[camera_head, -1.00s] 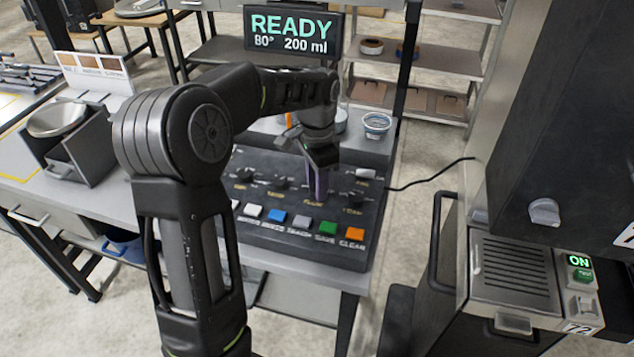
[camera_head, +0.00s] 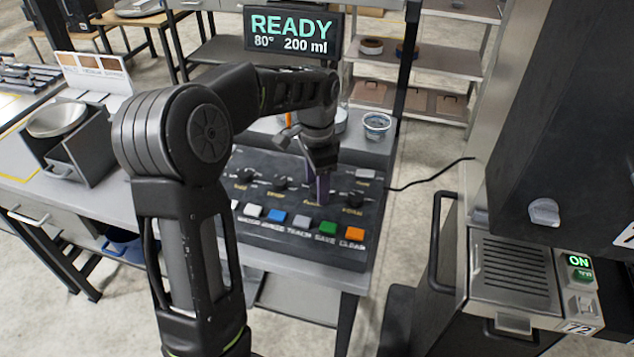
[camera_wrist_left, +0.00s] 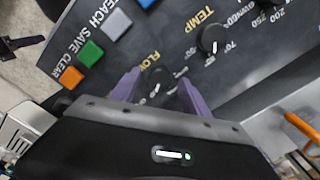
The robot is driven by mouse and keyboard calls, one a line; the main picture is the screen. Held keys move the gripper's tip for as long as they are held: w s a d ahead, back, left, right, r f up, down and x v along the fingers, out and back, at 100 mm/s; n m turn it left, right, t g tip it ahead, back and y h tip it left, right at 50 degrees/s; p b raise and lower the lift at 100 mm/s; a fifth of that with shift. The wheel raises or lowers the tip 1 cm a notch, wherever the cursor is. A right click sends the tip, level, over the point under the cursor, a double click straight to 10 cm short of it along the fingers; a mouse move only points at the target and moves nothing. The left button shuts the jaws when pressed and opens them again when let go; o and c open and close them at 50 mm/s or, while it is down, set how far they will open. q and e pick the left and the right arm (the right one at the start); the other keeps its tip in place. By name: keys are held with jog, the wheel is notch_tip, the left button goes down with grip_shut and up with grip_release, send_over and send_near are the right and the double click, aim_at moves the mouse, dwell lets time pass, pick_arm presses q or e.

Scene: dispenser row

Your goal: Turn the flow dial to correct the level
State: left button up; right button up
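The flow dial (camera_wrist_left: 157,82) is a dark round knob with a white mark, next to the yellow FLOW label on the control panel (camera_head: 262,232). My left gripper (camera_wrist_left: 159,76) has its two purple fingers apart, one on each side of the flow dial. I see no clear contact between the fingers and the knob. In the head view my left gripper (camera_head: 322,200) points down at the panel and hides the dial. The display (camera_head: 292,33) reads READY, 80° and 200 ml.
The temp dial (camera_wrist_left: 213,40) is beside the flow dial. Coloured buttons, including green (camera_head: 328,228) and orange (camera_head: 355,233), line the panel's front. A small cup (camera_head: 377,124) stands behind the panel. A dark machine (camera_head: 570,120) stands to the right.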

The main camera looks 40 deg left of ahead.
pick_arm(q)
jog(key=shift+r, duration=0.1)
notch_tip(320, 180, up, 8)
jog(key=shift+f+b, duration=0.2)
jog(key=shift+b, duration=0.2)
jog(key=shift+f, duration=0.1)
dwell(0.5)
